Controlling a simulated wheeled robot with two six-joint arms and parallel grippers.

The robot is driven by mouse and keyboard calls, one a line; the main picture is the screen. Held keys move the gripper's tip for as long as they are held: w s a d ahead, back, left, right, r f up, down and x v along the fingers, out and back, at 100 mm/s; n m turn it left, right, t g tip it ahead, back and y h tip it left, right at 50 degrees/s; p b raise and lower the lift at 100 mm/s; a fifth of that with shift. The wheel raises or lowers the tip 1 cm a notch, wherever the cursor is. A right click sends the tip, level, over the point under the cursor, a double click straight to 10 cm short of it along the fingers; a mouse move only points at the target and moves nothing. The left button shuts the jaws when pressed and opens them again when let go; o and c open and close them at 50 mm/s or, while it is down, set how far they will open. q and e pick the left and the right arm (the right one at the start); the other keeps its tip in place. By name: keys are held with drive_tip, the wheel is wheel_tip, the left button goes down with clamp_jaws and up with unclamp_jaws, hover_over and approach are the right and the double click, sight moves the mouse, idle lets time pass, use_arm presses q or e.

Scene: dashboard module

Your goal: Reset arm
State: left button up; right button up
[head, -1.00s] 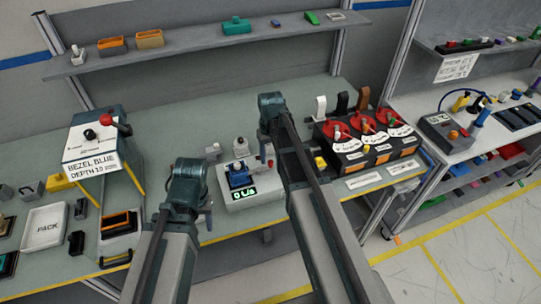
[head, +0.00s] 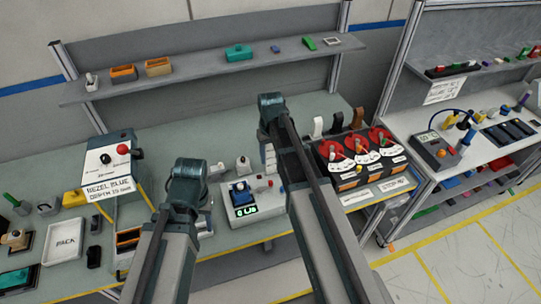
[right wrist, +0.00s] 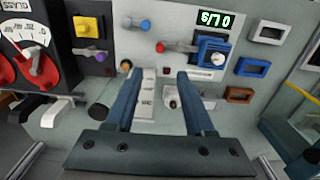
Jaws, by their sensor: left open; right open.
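My left gripper (head: 190,185) is at the lower left of the middle in the head view, above the front of the bench. Its fingers are mostly hidden by my own wrist. My right gripper (right wrist: 160,88) shows in the right wrist view with two blue fingers apart, and nothing is held between them. A white labelled block (right wrist: 146,95) lies beyond and below the fingers. In the head view my right wrist (head: 272,108) is over the bench, left of the red dials, and hides its fingers.
A test box with a green display (head: 245,211) stands between my arms. A unit with red dials (head: 355,148) is to the right. A sloped panel labelled bezel blue (head: 108,160), a white PACK tray (head: 65,240) and a shelf (head: 205,72) surround the bench.

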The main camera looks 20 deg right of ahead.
idle(0.3)
drive_tip(key=s+a+f+n+b, duration=0.1)
drive_tip(key=s+a+f+b, duration=0.6)
drive_tip(key=s, duration=0.2)
drive_tip(key=s+a+f+n+h+b, duration=0.1)
drive_tip(key=s+a+f+n+b, duration=0.1)
drive_tip(key=s+a+f+b, duration=0.5)
drive_tip(key=s, duration=0.3)
drive_tip(key=shift+a+f, duration=0.15)
drive_tip(key=shift+a, duration=0.2)
